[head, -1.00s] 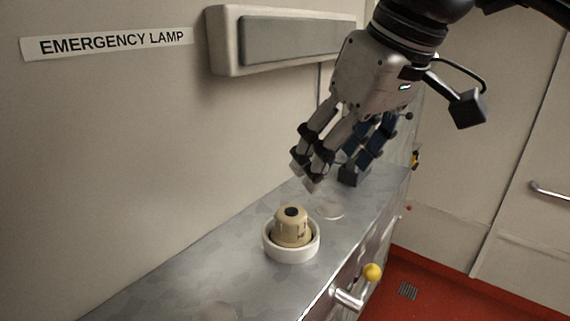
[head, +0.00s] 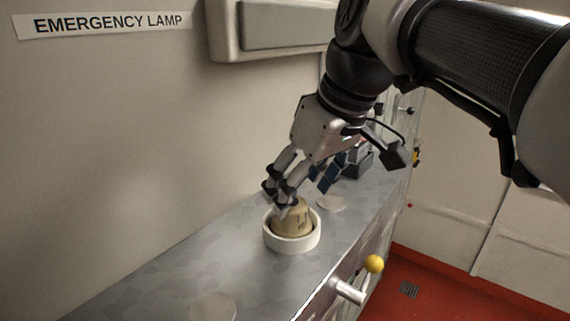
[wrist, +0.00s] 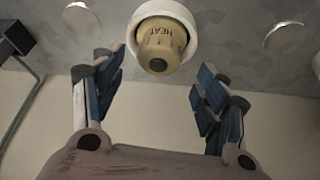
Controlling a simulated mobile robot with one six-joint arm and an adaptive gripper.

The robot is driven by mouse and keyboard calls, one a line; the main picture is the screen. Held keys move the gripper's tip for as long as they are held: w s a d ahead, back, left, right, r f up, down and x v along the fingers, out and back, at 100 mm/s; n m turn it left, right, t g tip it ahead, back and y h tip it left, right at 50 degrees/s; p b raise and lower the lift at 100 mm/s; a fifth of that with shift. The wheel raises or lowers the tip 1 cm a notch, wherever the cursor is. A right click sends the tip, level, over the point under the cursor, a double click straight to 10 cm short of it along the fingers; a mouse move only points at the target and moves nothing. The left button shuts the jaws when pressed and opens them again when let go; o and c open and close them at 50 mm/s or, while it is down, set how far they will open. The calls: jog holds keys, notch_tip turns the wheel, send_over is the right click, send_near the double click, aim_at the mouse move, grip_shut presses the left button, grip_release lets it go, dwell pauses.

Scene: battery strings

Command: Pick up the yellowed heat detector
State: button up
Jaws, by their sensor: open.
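The yellowed heat detector (head: 293,217) is a tan, cup-shaped piece sitting in a white ring base (head: 291,242) on the metal counter top. In the wrist view the detector (wrist: 163,45) shows the word HEAT and a dark round tip, with the white base (wrist: 166,10) around it. My gripper (head: 301,193) is open just above the detector, its fingers partly covering the detector's top in the head view. In the wrist view the fingers stand apart on either side below the detector, with nothing between them.
The metal counter (head: 160,270) runs along the wall under a grey-white lamp housing (head: 275,25). Flat pale discs lie on the counter in front (head: 213,306) and behind (head: 331,202). A dark object (head: 358,160) stands farther back.

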aim_at(292, 215)
jog(key=x, duration=0.5)
jog(key=shift+w, duration=0.2)
jog(key=c, duration=1.2)
jog(key=shift+r, duration=0.1)
